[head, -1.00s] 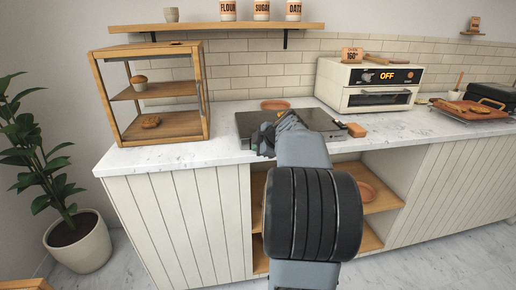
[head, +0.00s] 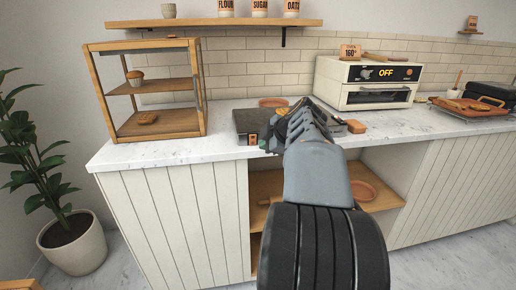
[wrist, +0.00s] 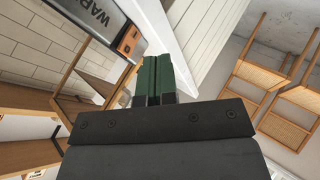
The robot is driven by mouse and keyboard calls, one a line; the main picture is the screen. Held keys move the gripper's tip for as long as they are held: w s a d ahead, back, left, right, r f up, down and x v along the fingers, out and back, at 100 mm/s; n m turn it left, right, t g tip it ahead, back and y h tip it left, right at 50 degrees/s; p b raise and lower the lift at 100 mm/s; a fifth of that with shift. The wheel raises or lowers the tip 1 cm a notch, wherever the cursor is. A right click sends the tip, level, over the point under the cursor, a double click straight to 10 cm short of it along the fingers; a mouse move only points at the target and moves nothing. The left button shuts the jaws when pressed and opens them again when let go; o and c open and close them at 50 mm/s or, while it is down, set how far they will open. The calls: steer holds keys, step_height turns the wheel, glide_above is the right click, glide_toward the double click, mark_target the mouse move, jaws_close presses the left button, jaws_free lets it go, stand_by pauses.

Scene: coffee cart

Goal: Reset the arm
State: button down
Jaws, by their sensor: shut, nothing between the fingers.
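My arm rises from the bottom centre of the head view. My gripper (head: 272,138) is at its far end, in front of the dark flat appliance (head: 243,122) on the counter. In the wrist view my gripper's two green fingers (wrist: 153,82) lie side by side, shut, with nothing seen between them. My arm hides part of the dark appliance and the counter's front edge.
The marble counter (head: 165,152) holds a wooden display case (head: 92,92) at left and a white oven (head: 345,93) reading OFF at right. A grill (head: 490,92) stands far right. A wooden shelf (head: 215,23) hangs above. A potted plant (head: 72,248) stands on the floor.

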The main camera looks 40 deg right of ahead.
steer(key=v, duration=0.6)
steer(key=shift+a+p, duration=0.3)
steer(key=w+a+r+m+g+y+p, duration=0.1)
steer(key=a+r+m+g+p, duration=0.25)
steer(key=a+p, duration=0.8)
steer(key=s+a+m+g+p, duration=0.1)
steer(key=s+a+m+p, duration=0.2)
steer(key=a+p, duration=0.3)
steer(key=s+a+m+g+p, duration=0.1)
steer(key=s+a+m+p, duration=0.3)
steer(key=a+p, duration=0.2)
steer(key=a, duration=0.2)
steer(key=shift+s+a+m+h, duration=0.2)
steer(key=shift+a+m+h, duration=0.05)
steer(key=shift+m+h, duration=0.1)
steer(key=shift+f, duration=0.1)
